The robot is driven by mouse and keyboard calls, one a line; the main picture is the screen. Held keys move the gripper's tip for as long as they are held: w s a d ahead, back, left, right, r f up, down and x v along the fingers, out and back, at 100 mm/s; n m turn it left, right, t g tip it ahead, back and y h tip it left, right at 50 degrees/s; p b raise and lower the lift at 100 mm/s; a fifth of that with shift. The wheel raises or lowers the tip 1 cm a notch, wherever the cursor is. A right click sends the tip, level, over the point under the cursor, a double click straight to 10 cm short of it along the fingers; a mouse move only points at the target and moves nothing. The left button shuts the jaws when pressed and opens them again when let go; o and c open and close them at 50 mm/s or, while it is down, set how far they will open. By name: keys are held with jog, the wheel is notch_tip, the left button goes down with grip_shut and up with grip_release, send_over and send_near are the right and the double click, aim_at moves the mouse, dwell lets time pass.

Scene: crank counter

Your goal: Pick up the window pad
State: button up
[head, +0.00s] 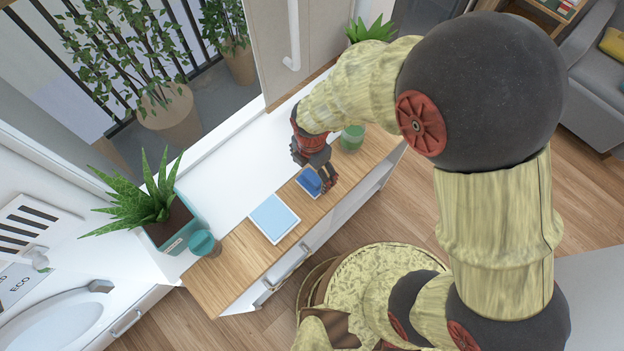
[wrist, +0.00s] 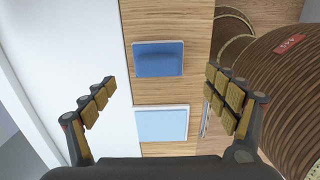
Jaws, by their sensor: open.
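A dark blue pad (head: 307,181) with a pale edge lies flat on the wooden counter, partly covered by my gripper in the head view. It shows whole in the wrist view (wrist: 157,60), ahead of my fingers and between their lines. My gripper (head: 318,176) is above the counter at this pad. Its fingers (wrist: 164,92) are spread wide with nothing between them. A light blue square with a white border (head: 273,218) lies to the left of the dark pad; it is also in the wrist view (wrist: 161,124). I cannot tell which one is the window pad.
A green jar (head: 352,138) stands on the counter beyond my gripper. A teal cup (head: 205,245) and a potted aloe (head: 150,205) are at the left end. A white ledge (head: 225,172) runs behind. Bare wood (head: 235,262) lies left of the light square.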

aim_at(312, 176)
jog(key=f, duration=0.4)
jog(key=f+b, duration=0.1)
jog(key=f, duration=0.1)
jog(key=shift+w+f, duration=0.25)
jog(key=shift+w, duration=0.05)
jog(key=shift+c, duration=0.8)
jog(key=c, duration=1.1)
jog(key=shift+r, duration=0.15)
